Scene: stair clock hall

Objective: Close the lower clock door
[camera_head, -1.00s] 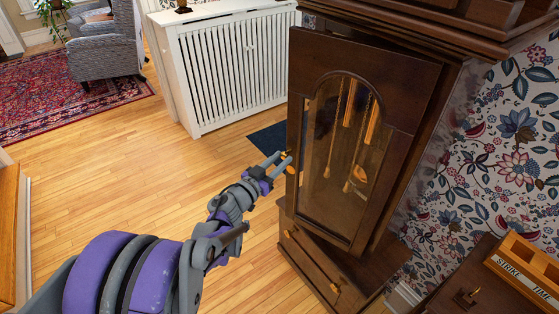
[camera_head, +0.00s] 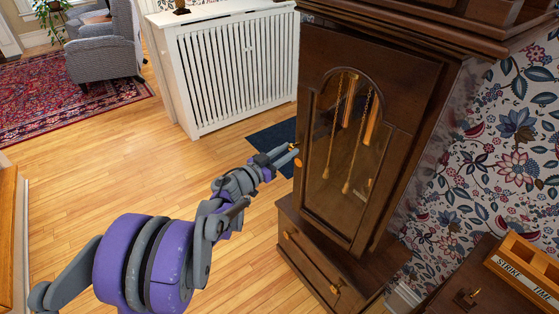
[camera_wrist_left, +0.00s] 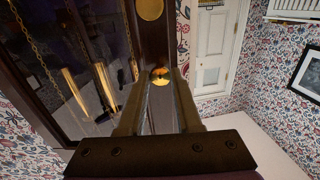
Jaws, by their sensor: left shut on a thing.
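The lower clock door (camera_head: 318,205) is a dark wooden frame with an arched glass pane on the tall clock. Its knob side is at the left in the head view. It stands nearly in line with the case; I cannot tell whether a small gap is left. My left gripper (camera_head: 291,153) is at its left edge, shut on the round brass door knob (camera_head: 298,162). In the left wrist view the knob (camera_wrist_left: 160,75) sits between my fingertips, with the glass to the left. Brass weights and chains (camera_head: 346,182) hang behind the glass. My right gripper is out of view.
The clock's base (camera_head: 312,262) has a drawer with brass knobs below the door. A white radiator cover (camera_head: 225,75) stands behind, with a dark blue mat (camera_head: 272,137) on the floor. A wooden tray (camera_head: 530,272) is at the lower right. The wood floor at left is clear.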

